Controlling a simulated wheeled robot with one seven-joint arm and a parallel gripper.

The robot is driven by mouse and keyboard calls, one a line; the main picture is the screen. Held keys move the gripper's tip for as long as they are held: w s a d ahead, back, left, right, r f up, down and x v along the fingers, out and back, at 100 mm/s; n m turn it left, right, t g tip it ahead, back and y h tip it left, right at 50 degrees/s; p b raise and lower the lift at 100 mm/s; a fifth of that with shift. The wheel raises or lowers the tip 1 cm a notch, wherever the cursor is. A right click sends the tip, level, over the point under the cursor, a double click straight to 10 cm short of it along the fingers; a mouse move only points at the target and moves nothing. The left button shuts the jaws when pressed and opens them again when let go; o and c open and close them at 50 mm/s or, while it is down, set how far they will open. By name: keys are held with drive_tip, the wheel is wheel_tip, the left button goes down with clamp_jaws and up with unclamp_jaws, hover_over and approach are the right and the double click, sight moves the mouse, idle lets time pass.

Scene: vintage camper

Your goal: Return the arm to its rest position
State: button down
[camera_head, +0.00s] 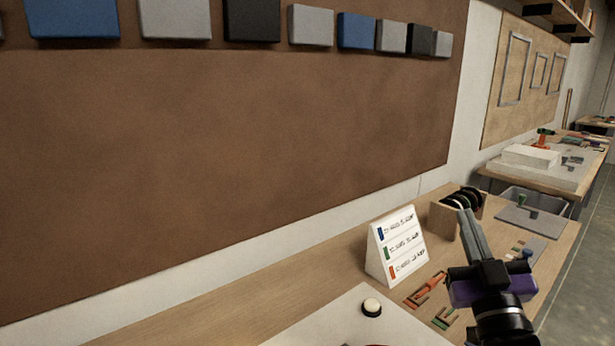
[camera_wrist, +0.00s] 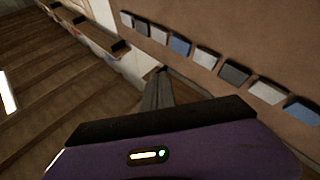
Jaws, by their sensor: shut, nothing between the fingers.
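My gripper (camera_head: 466,216) is in the lower right of the head view, raised in front of the workbench (camera_head: 320,255). Its long grey fingers are together and point up, with nothing held between them. Its body is black and purple. In the wrist view my gripper (camera_wrist: 161,76) also shows its fingers together, against the wall and ceiling area. The gripper hides part of the bench behind it. I cannot tell its exact height above the bench.
On the bench stand a white sign (camera_head: 395,248) with coloured lines, a wooden holder (camera_head: 447,216) with dark rings, a round white-topped button (camera_head: 372,307), and orange tools (camera_head: 425,290). A brown wall panel (camera_head: 230,150) is at left. Floor (camera_head: 585,260) is clear at right.

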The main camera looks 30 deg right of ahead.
drive_tip(key=s+a+f+n+t+y, duration=0.1)
drive_tip(key=s+a+f+n+y, duration=0.2)
drive_tip(key=a+f+y, duration=0.55)
drive_tip(key=s+a+f+n+y, duration=0.3)
drive_tip(key=a+f, duration=0.3)
drive_tip(key=a, duration=0.5)
drive_tip(key=s+a+f+g+y, duration=0.1)
drive_tip(key=s+a+f+g, duration=0.1)
drive_tip(key=s+a+f, duration=0.3)
drive_tip(key=s+a+f+m+g+y, duration=0.1)
drive_tip(key=s+a+f+g, duration=0.2)
drive_tip(key=s+f, duration=0.4)
drive_tip(key=s+a, duration=0.1)
drive_tip(key=s, duration=0.3)
drive_tip(key=shift+s+a+m, duration=0.15)
drive_tip(key=shift+a+m, duration=0.15)
drive_tip(key=shift+a, duration=0.05)
